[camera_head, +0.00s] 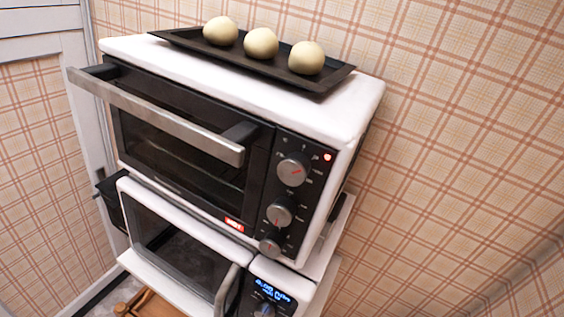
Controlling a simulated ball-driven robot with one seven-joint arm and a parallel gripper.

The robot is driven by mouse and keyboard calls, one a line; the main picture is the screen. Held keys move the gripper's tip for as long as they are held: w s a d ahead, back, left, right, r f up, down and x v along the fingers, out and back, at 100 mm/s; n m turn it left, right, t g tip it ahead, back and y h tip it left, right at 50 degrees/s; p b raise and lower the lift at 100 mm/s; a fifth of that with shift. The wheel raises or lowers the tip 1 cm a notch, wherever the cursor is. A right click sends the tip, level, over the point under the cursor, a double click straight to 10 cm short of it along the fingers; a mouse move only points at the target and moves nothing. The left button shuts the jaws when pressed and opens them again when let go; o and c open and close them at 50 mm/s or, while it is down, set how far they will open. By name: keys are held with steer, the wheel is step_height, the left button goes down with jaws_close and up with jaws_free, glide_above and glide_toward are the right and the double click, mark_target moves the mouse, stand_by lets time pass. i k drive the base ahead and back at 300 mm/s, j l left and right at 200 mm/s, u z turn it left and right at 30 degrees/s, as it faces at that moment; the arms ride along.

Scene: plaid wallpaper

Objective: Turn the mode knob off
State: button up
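A white toaster oven with a black front (190,168) stands on top of a white microwave. Its control panel at the right carries three silver knobs with red marks in a column: a large upper knob (293,170), a middle knob (278,214) and a smaller lower knob (269,247). The labels are too small to read, so I cannot tell which is the mode knob. A red light (327,157) glows at the panel's upper right. The oven door is shut, with a long silver handle (160,118). My gripper is not in view.
A black tray (185,39) with three pale dough balls (261,43) lies on the oven top. The microwave (185,250) below has a lit blue display (272,290) and a handle standing out. Plaid wall lies close behind and to the right; a white door frame stands left.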

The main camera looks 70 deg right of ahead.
mark_target(280, 213)
steer(key=k+l+z, duration=0.15)
steer(key=k+z, duration=0.3)
steer(key=k+l+z, duration=0.4)
steer(key=k+j, duration=0.05)
steer(key=j, duration=0.05)
